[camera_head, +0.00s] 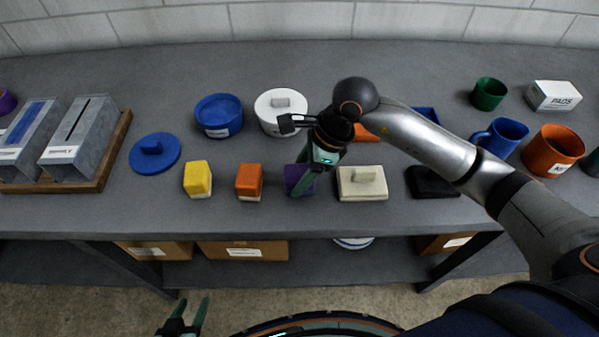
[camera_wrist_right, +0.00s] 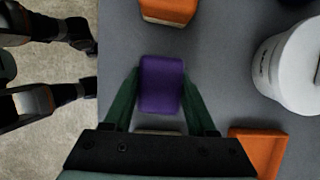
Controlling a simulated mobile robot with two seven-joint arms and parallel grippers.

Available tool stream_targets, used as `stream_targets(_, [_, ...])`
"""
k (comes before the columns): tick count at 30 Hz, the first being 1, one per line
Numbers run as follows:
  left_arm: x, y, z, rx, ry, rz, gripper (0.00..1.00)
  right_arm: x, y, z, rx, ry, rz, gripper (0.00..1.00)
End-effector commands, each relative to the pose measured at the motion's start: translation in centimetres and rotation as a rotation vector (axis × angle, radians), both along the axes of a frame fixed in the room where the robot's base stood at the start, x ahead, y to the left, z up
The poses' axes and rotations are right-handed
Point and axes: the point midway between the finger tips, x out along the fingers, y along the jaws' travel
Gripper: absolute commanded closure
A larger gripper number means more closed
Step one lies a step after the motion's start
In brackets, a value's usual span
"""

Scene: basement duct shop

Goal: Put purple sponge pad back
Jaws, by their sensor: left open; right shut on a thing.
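The purple sponge pad (camera_head: 293,178) is at the front of the bench, between an orange sponge and a cream lidded box. My right gripper (camera_head: 306,181) reaches down over it and partly hides it in the head view. In the right wrist view the purple sponge pad (camera_wrist_right: 161,84) sits between the two green fingers of my right gripper (camera_wrist_right: 161,95), which is shut on it. I cannot tell whether the pad touches the bench. My left gripper (camera_head: 190,312) is open and empty, low in front of the bench.
An orange sponge (camera_head: 249,181) and a yellow sponge (camera_head: 198,179) stand to the left. The cream box (camera_head: 362,184) is close on the right. A white round container (camera_head: 279,108) stands behind. A box marked PADS (camera_head: 553,96) is at the back right. Bare bench (camera_head: 330,216) runs along the front.

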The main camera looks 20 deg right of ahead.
Motion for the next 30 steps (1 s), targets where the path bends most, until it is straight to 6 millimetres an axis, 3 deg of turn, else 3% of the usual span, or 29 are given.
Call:
stream_targets(14, [0.01, -0.01, -0.38, 0.0, -0.001, 0.0, 0.5, 0.02, 0.04, -1.09, 0.0, -0.002, 0.001, 0.88])
stream_targets(15, [0.01, -0.01, -0.2, 0.0, 0.0, 0.0, 0.5, 0.01, 0.05, -0.89, 0.0, -0.002, 0.001, 0.39])
stream_targets(22, [0.01, -0.01, -0.16, 0.0, 0.0, 0.0, 0.5, 0.01, 0.04, -0.87, 0.001, -0.002, 0.001, 0.13])
stream_targets(30, [0.01, -0.01, -0.01, 0.0, -0.001, 0.0, 0.5, 0.01, 0.04, -0.73, 0.0, -0.001, 0.001, 0.13])
